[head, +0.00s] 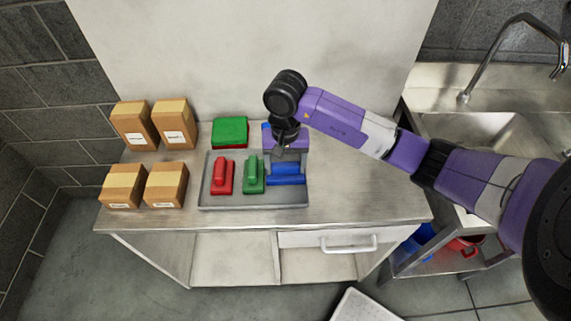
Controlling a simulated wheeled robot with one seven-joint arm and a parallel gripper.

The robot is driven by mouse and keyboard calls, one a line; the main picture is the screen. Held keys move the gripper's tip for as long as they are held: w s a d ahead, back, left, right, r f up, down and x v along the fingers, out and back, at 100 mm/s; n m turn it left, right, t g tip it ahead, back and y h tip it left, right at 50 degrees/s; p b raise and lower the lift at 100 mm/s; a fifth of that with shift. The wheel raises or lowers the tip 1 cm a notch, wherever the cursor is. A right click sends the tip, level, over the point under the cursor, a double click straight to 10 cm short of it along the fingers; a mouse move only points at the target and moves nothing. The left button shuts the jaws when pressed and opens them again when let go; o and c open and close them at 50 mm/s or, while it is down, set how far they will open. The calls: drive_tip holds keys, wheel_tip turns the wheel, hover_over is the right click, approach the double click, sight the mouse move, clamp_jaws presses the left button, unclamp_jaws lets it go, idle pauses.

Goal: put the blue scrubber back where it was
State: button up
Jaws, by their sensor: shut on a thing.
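The blue scrubber (287,174) shows at the right end of the grey tray (252,204). It is turned crosswise to the red and green scrubbers. My gripper (285,156) comes down from above at the scrubber's far side and is shut on it. The fingertips are small and partly hidden, and I cannot tell whether the scrubber touches the tray floor. The red scrubber (222,176) lies at the tray's left, and the green scrubber (254,175) lies in the middle, close to the blue one.
A green pad (230,131) lies on a red one behind the tray. Several cardboard boxes (174,124) stand at left. The counter right of the tray (360,190) is clear; a sink (480,130) is beyond.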

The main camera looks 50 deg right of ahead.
sight(285, 164)
drive_tip(key=shift+f, duration=0.2)
drive_tip(key=o, duration=1.6)
drive_tip(key=shift+r, duration=0.2)
wheel_tip(285, 164, up, 12)
drive_tip(key=b, duration=0.3)
drive_tip(key=shift+a, duration=0.15)
